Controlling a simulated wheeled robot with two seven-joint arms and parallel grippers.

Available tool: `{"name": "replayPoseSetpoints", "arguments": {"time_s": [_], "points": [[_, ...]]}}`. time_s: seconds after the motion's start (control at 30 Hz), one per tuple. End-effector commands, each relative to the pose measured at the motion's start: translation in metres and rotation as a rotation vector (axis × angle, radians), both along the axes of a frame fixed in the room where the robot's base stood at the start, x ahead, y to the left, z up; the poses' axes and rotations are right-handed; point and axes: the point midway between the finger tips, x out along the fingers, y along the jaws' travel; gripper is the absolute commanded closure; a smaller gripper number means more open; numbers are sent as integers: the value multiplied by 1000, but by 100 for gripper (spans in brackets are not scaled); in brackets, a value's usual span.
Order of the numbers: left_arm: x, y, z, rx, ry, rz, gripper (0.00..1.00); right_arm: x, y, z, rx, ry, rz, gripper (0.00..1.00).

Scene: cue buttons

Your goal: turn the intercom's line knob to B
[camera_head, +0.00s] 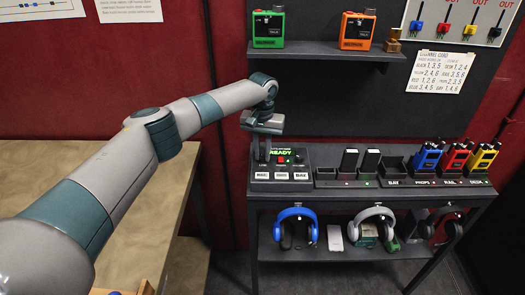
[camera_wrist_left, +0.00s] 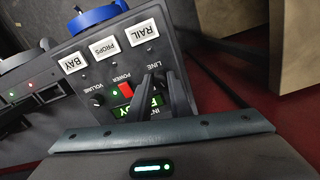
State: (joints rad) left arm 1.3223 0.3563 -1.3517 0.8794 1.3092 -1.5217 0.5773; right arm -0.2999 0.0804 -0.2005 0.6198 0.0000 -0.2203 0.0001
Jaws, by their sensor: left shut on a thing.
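The intercom (camera_head: 295,187) is a dark sloped box at the left end of the desk, with a green READY display (camera_head: 281,154) on it. It also shows turned around in the left wrist view (camera_wrist_left: 82,82), with a red power switch (camera_wrist_left: 125,90) and a volume knob (camera_wrist_left: 98,100). My left gripper (camera_head: 262,154) is down at the panel's left side. In the wrist view its dark fingers (camera_wrist_left: 158,78) are shut beside the LINE label, on the line knob. The fingers hide the knob, so its pointer and letter marks cannot be read. My right gripper is not in view.
RAIL (camera_wrist_left: 145,32), PROPS (camera_wrist_left: 109,47) and BAY (camera_wrist_left: 73,63) buttons lie close to the fingers. Handheld radios (camera_head: 428,157) stand in holders to the right. A blue headset (camera_head: 296,213) hangs below. A shelf (camera_head: 325,51) with two radios is above.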

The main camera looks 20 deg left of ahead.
Motion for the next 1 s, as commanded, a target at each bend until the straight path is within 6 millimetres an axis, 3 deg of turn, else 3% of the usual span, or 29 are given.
{"name": "replayPoseSetpoints", "arguments": {"time_s": [0.7,1.0], "points": [[0,0,0,0,1,-642,100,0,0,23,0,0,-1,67],[0,0,1,0,0,-810,100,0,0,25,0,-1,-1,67]]}}
